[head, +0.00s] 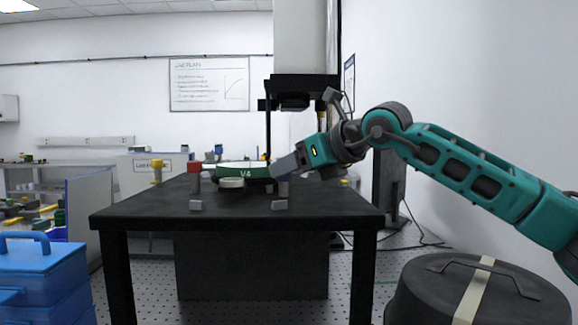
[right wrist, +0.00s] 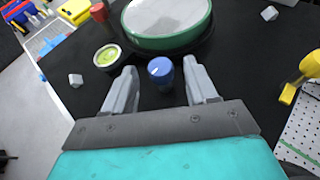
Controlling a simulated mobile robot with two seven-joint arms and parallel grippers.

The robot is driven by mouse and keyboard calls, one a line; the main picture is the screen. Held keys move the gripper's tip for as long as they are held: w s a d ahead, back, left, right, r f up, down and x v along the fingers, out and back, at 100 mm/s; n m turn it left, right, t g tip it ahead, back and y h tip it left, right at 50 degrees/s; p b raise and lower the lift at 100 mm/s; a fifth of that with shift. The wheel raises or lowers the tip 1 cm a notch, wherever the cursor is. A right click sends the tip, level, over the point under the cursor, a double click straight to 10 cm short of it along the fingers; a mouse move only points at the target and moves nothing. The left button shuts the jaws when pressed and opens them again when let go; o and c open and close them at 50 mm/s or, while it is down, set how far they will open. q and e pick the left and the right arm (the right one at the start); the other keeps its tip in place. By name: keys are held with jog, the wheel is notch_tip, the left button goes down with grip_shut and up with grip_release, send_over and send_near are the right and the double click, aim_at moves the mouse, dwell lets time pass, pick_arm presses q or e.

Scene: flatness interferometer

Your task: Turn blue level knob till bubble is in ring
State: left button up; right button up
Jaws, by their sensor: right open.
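The blue level knob (right wrist: 160,71), with a white mark on top, stands between the spread fingers of my right gripper (right wrist: 164,82) in the right wrist view. The gripper is open, with a gap on both sides of the knob. In the head view my right gripper (head: 275,173) comes in from the right and the blue knob (head: 283,186) is partly hidden beneath it. The round bubble level (right wrist: 107,56) has a yellow-green face; its bubble is too small to place against the ring. It also shows in the head view (head: 231,183). My left gripper is out of view.
A green-rimmed disc (right wrist: 168,22) marked V4 stands just beyond the knob. A red knob (head: 195,169) is at its left. Small grey blocks (head: 280,205) lie on the black table (head: 240,215). A yellow object (right wrist: 310,66) is at the wrist view's right.

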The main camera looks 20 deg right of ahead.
jog(key=shift+x, duration=0.75)
jog(key=shift+c, duration=0.4)
